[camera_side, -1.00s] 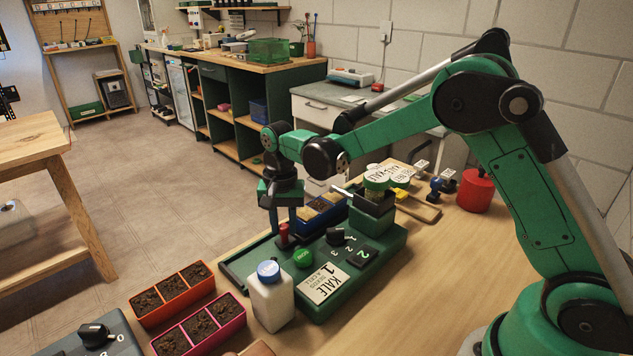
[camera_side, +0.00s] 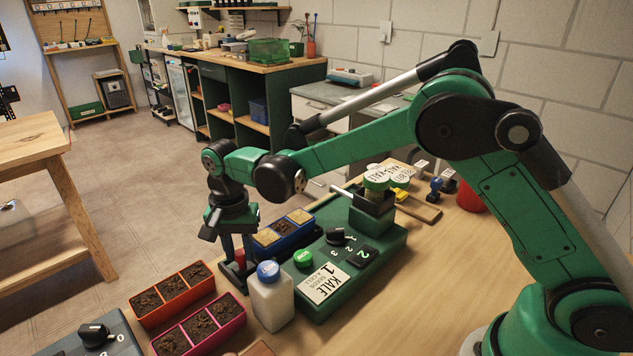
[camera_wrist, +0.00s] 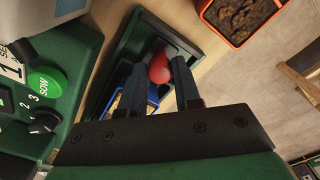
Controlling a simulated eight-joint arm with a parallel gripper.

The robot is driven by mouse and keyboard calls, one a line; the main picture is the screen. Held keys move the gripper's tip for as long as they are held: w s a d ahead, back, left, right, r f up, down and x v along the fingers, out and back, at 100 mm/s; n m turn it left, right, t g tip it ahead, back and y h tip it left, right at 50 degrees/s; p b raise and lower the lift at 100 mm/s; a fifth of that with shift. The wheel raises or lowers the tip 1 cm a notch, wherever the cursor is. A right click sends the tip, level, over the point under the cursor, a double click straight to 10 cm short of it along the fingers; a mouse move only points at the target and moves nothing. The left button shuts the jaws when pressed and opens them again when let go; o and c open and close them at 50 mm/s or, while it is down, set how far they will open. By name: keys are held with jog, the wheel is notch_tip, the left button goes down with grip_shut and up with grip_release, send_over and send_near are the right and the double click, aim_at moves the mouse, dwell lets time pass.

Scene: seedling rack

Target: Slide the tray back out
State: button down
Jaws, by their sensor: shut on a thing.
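The blue tray (camera_side: 290,244) lies in the green slide channel of the seeding machine (camera_side: 345,265). Two of its cells look tan on top and the middle one dark. My gripper (camera_side: 238,266) is at the channel's outer left end, pointing down, shut on the red knob (camera_wrist: 159,68). In the wrist view the knob sits between my two fingers, and a strip of the blue tray (camera_wrist: 153,93) shows behind them. My fingers hide how the knob joins the tray.
A white bottle with a blue cap (camera_side: 270,300) stands just in front of the channel. Orange (camera_side: 174,314) and pink (camera_side: 215,335) soil trays lie at the front left, close to my gripper. A grey switch box (camera_side: 92,340) is at the lower left.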

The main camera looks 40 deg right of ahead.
jog(key=c, duration=0.6)
grip_release()
jog(key=shift+a, duration=0.3)
jog(key=shift+d, duration=0.1)
jog(key=shift+r, duration=0.2)
notch_tip(320, 180, up, 5)
jog(key=shift+r, duration=0.15)
